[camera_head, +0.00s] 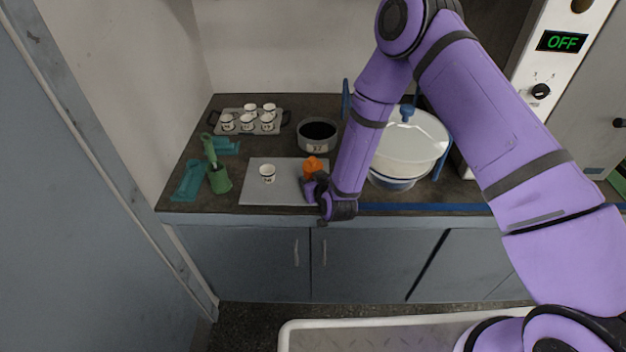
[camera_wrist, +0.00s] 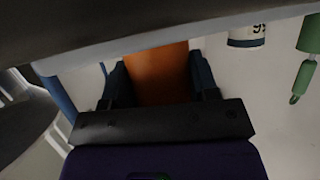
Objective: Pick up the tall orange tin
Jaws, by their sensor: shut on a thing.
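The orange tin (camera_head: 314,165) is at the right part of the grey mat, at my gripper. My gripper (camera_head: 312,182) is shut on it, low over the counter's front part. In the wrist view the orange tin (camera_wrist: 160,75) fills the space between the two dark fingers of my gripper (camera_wrist: 158,82). Its lower part is hidden behind the gripper in the head view. I cannot tell whether it touches the mat.
A small white cup (camera_head: 267,173) stands on the grey mat (camera_head: 252,194), left of the tin. A dark round pan (camera_head: 318,136) is behind. A white lidded bowl (camera_head: 412,145) is at right. Green tools (camera_head: 219,180) and a tray of cups (camera_head: 283,125) are at left.

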